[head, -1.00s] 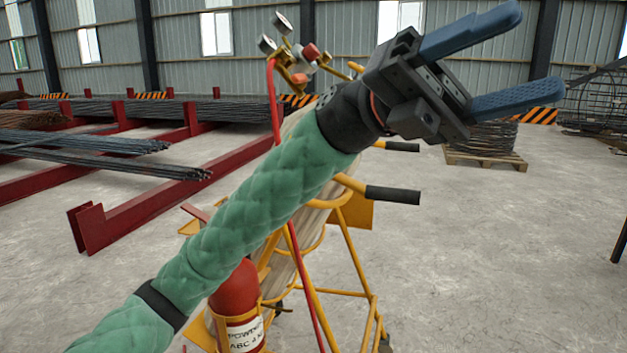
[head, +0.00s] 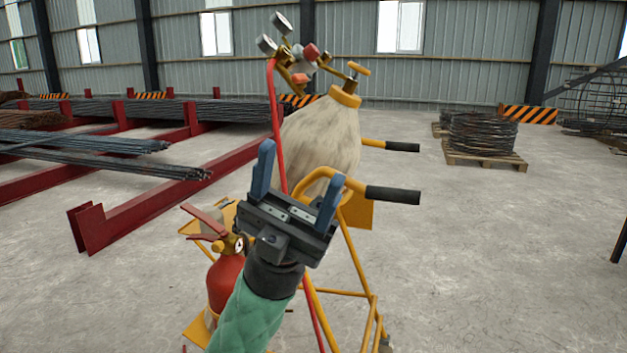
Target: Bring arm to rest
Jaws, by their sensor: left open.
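My left gripper (head: 297,182) is in the lower middle of the head view, with its two blue fingers pointing up and apart. It is open, with nothing between the fingers. My left arm, in a green quilted sleeve (head: 247,318), comes up from the bottom edge. The gripper shows in front of the yellow cylinder cart (head: 355,258) and covers part of it. I cannot tell how far apart they are. My right gripper is not in view.
The cart carries a covered cylinder (head: 325,135) with gauges (head: 290,55), a red hose (head: 273,100) and a red fire extinguisher (head: 224,280). Red racks (head: 130,215) with steel bars stand left. A pallet (head: 488,160) with coiled wire stands at right.

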